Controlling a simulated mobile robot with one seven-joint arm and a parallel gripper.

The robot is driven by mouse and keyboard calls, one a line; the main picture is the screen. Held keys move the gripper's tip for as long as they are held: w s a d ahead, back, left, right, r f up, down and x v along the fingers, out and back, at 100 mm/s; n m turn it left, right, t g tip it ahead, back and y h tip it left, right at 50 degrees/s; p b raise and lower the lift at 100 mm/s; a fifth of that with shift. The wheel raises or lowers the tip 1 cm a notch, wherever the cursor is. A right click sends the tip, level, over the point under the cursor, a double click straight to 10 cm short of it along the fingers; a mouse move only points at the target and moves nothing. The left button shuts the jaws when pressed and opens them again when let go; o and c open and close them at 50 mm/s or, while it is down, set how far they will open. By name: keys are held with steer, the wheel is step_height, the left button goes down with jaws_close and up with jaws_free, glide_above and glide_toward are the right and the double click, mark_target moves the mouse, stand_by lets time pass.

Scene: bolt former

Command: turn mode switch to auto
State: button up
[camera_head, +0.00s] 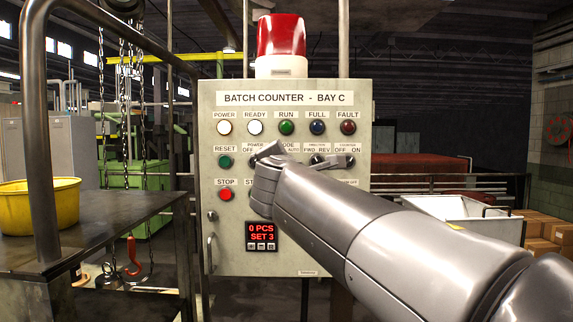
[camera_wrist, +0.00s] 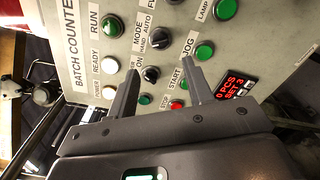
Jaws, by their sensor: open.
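The mode switch, a black rotary knob under the MODE HAND AUTO label, shows in the wrist view (camera_wrist: 163,46) just beyond the gap between my fingertips. Its pointer direction is too small to tell. In the head view my gripper hides the knob, and only part of its label shows. My gripper (camera_wrist: 160,66) is open and empty, its fingers pointing at the panel. In the head view my gripper (camera_head: 268,152) is in front of the control panel (camera_head: 222,258). The power switch (camera_wrist: 151,74) also appears between the fingers, lower in the wrist view. Contact cannot be told.
Nearby are the green JOG button (camera_wrist: 205,50), red STOP button (camera_head: 225,194) and green RESET button (camera_head: 225,161). A red beacon (camera_head: 281,36) tops the panel. A table with a yellow bowl (camera_head: 40,205) stands left, near a hanging hook (camera_head: 133,258).

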steer(key=w, duration=0.8)
steer(key=shift+w, duration=0.15)
steer(key=c, duration=1)
steer(key=shift+m, duration=0.4)
steer(key=m, duration=1.1)
